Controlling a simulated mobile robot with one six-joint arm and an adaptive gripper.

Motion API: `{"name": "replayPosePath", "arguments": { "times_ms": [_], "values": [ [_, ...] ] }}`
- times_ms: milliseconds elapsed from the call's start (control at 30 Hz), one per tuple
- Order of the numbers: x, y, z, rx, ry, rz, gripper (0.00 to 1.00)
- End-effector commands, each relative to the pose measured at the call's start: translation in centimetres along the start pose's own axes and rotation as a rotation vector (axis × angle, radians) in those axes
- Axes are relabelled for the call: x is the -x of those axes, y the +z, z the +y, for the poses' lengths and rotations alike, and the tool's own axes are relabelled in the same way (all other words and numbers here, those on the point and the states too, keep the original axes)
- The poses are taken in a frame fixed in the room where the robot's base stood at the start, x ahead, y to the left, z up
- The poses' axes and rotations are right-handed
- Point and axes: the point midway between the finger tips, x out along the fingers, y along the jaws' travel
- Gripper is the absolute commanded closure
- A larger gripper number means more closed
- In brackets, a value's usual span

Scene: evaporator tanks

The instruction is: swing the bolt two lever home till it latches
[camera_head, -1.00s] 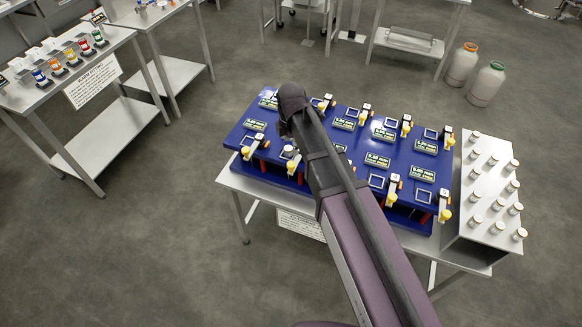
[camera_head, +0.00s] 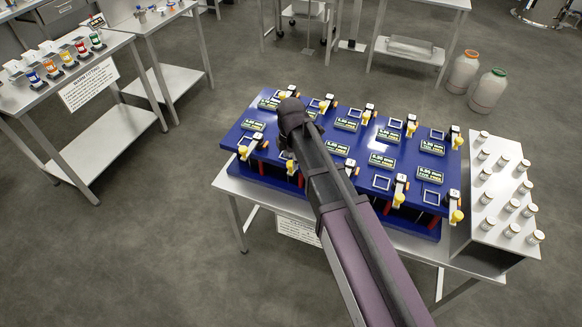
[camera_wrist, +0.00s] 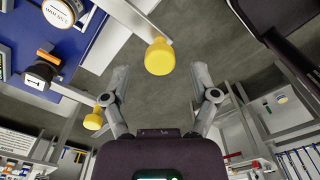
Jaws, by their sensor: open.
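My gripper (camera_wrist: 161,74) is open, with a finger on either side of the knob's near end; contact cannot be told. A second yellow knob (camera_wrist: 92,121) is at lower left, near a black and orange fitting (camera_wrist: 41,72) marked 1. In the head view my arm hangs over the panel's front left, hiding part of it. A lever (camera_head: 291,164) shows beside it; the bolt two marking is unreadable.
The blue panel (camera_head: 350,165) carries several yellow-knobbed levers, square frames and green displays. A grey box with white-capped jars (camera_head: 495,185) stands at its right. A table with coloured pieces (camera_head: 65,60) is at the left.

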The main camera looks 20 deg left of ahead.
Motion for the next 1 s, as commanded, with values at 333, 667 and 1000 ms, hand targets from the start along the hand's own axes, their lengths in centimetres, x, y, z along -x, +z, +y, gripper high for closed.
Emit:
{"name": "replayPosePath", "arguments": {
  "times_ms": [333,667,1000],
  "values": [
    [-1.9,0.0,0.0,0.000,0.000,0.000,0.23],
    [-2.0,0.0,0.0,0.000,0.000,0.000,0.23],
    [-2.0,0.0,0.0,0.000,0.000,0.000,0.98]
  ]
}}
